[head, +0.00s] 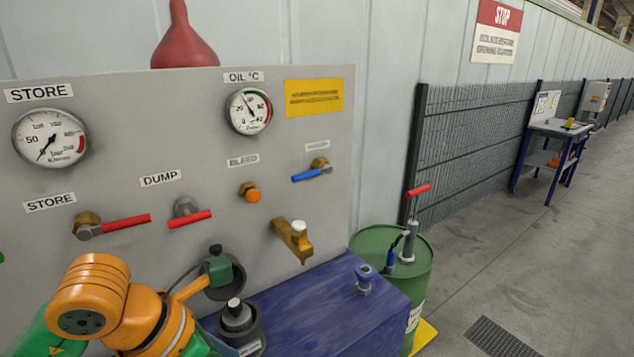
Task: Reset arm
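In the head view part of my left arm (90,312), orange and green, comes in at the lower left. It lies in front of the grey panel (290,180) and runs down to the bottom edge. I see no fingertips of either gripper. My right arm does not show. Right of the arm an orange and green piece with a dark round part (232,283) stands before the panel; I cannot tell what it is. A dark cup with a grey metal top (237,316) stands below it.
The panel bears gauges (249,111), red-handled valves (127,221), a blue-handled valve (312,174) and a brass tap (294,242). A blue bench (330,315) stands below, beside a green drum (422,262) with a pump. Open floor (540,260) lies right; a blue table (560,128) stands far back.

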